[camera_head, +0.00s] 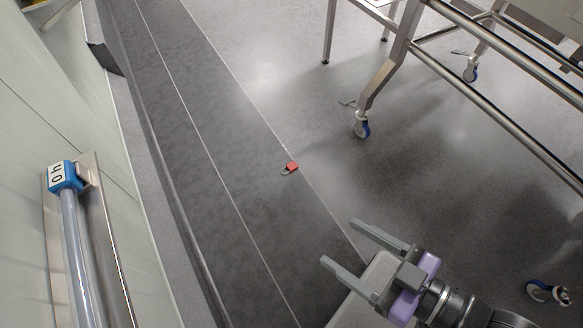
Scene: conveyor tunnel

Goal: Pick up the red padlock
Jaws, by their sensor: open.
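The red padlock (292,167) lies on the dark grey floor strip, close to the thin pale line along its right edge. It is small, with its metal shackle pointing to the lower left. My gripper (338,242) is at the lower right of the picture, below and to the right of the padlock in the view. Its two grey fingers are spread apart and point to the upper left, with nothing between them. The gripper is clear of the padlock, and its height above the floor is hard to tell.
A metal frame on wheels (398,50) stands at the upper right, with one caster (361,125) to the right of the padlock. A pale wall (55,110) with a metal pipe and blue-capped fitting (65,177) runs along the left. The floor around the padlock is clear.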

